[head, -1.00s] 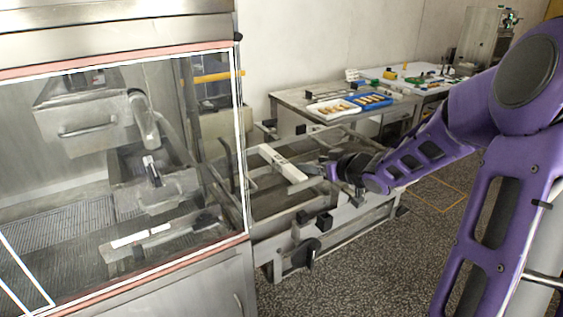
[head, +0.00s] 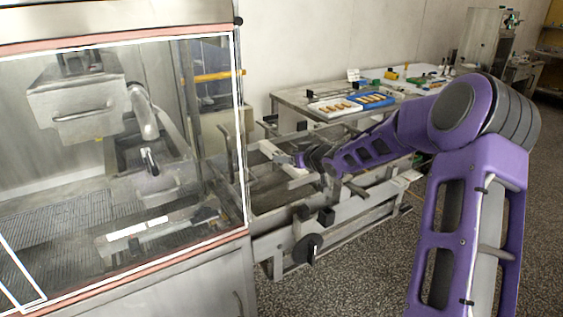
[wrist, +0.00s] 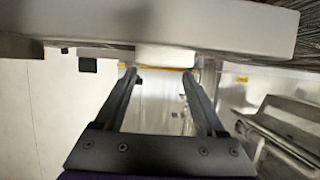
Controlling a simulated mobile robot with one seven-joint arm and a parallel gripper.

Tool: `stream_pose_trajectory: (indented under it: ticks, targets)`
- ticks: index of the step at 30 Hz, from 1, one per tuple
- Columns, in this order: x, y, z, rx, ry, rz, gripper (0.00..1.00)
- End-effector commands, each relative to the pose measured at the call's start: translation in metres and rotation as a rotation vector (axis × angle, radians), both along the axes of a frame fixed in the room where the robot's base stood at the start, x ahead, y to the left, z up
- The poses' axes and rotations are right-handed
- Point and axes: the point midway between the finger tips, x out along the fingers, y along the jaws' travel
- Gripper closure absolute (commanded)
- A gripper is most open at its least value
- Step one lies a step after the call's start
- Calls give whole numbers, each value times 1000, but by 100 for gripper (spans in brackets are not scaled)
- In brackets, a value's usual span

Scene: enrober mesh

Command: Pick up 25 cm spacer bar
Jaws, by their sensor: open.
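A pale bar (head: 268,149) lies across the metal conveyor frame (head: 352,221) just outside the enclosed machine. I cannot tell for sure that it is the 25 cm spacer bar. My gripper (head: 300,160) is close to the right end of this bar. In the wrist view, my gripper (wrist: 161,72) has its two fingers well apart. A wide pale beam (wrist: 225,28) crosses the top of that view, and a short pale block (wrist: 165,57) shows between the fingertips. I cannot tell whether the fingers touch it. My wrist hides part of the frame in the head view.
The glass-fronted machine (head: 110,265) stands at the left, close to my gripper. Black clamps and a knob (head: 307,247) stick out from the frame's near side. Behind, a table (head: 296,100) holds a white tray and a blue tray (head: 375,101). Speckled floor is open at right.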

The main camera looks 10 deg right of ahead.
Motion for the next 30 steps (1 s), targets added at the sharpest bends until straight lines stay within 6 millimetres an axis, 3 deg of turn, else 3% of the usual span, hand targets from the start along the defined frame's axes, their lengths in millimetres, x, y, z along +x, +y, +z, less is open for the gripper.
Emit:
stream_pose_trajectory:
  ticks: [6, 15, 27, 30]
  targets:
    - [27, 10, -14, 1, -1, 2, 28]
    - [32, 11, -15, 0, 1, 0, 28]
    - [32, 11, -15, 0, 0, 0, 98]
    - [32, 11, -15, 0, 0, 0, 100]
